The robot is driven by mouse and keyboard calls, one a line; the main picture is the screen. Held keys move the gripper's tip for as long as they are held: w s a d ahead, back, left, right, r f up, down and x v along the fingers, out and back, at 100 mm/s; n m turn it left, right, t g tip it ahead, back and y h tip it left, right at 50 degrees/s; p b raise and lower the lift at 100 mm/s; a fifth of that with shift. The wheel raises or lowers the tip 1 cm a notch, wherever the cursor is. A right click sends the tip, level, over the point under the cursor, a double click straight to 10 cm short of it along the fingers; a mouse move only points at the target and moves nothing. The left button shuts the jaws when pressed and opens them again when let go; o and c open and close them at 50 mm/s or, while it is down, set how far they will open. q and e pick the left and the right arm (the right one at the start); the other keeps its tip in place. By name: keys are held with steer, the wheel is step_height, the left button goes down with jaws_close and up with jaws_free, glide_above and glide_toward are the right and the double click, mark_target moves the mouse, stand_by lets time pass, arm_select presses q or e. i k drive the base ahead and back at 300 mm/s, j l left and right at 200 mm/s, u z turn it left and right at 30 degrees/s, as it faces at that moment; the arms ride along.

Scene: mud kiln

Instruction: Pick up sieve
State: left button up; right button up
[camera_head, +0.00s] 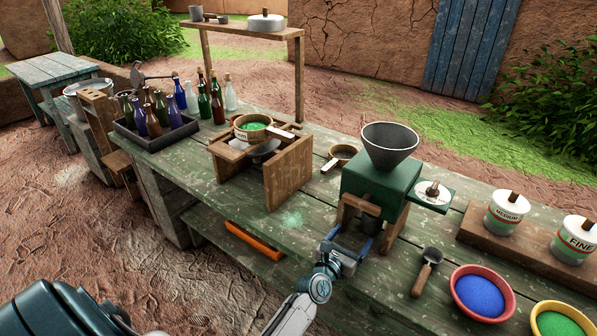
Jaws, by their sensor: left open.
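A round sieve (253,128) with a pale rim and a wooden handle rests on a wooden stand (288,180) on the green workbench. Green powder lies in it, and its handle points right. A second shallow round pan or sieve (343,152) with a short handle lies on the bench behind the stand and left of the green grinder; I cannot tell which kind it is. My left gripper (350,240) is open and empty at the bench's front, just before the grinder, to the right of and nearer than both. My right gripper is not in view.
The green grinder (378,190) with its grey hopper stands close beyond my gripper. A scoop (428,270), a red bowl of blue powder (482,292) and labelled jars (507,212) are right. A bottle tray (150,140) is left. The bench front (290,222) between stand and gripper is clear.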

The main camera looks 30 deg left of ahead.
mark_target(259, 126)
steer(key=u, duration=1.3)
